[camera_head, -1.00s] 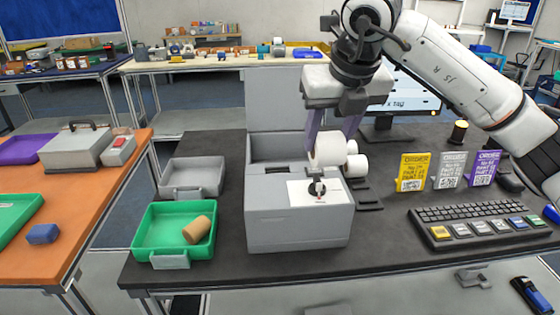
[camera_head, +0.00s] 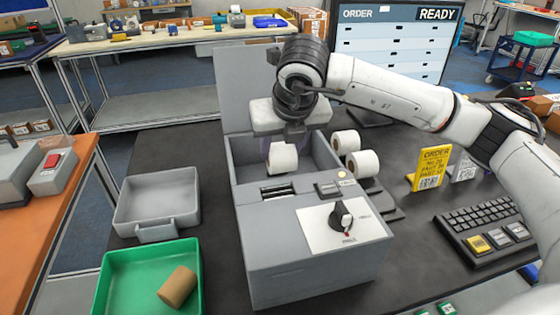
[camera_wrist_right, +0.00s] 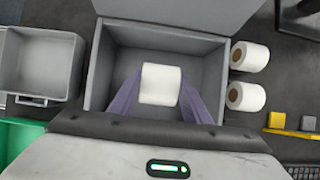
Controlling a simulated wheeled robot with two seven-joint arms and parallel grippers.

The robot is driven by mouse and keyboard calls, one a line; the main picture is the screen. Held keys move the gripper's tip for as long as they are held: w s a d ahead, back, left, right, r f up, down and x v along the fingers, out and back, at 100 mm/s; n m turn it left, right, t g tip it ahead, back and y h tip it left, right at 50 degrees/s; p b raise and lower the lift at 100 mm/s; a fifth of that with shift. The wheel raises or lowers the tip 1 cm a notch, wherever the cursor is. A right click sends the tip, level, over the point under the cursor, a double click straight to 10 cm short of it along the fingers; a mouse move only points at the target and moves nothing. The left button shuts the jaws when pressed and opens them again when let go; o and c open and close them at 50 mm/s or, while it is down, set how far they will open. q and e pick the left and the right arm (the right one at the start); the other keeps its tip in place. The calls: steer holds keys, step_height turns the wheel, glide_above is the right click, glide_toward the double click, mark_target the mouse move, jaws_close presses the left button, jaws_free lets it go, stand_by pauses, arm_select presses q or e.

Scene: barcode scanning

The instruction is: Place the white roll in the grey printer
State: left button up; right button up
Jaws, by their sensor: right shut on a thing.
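The grey printer (camera_head: 305,255) stands on the dark table with its lid (camera_head: 233,88) raised at the back and its bin open. My right gripper (camera_head: 281,150) is shut on a white roll (camera_head: 281,158), which is over or within the bin opening. In the right wrist view the roll (camera_wrist_right: 160,85) sits between the purple fingers of the gripper (camera_wrist_right: 160,92), inside the outline of the bin walls (camera_wrist_right: 100,70). I cannot tell whether the roll touches the bin floor. My left gripper is not in view.
A grey tray (camera_head: 130,215) and a green tray (camera_head: 120,265) with a brown roll (camera_head: 177,286) lie to the left. A keyboard (camera_head: 487,225) and order cards (camera_head: 430,168) are at the right.

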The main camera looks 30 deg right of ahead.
mark_target(281, 163)
step_height(281, 163, down, 4)
steer(key=shift+r, duration=0.1)
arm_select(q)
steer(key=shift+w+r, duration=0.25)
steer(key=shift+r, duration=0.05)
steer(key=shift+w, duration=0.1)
arm_select(e)
steer(key=shift+f, duration=0.25)
steer(key=o, duration=1.2)
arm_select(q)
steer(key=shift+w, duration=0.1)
arm_select(e)
steer(key=shift+r, duration=0.1)
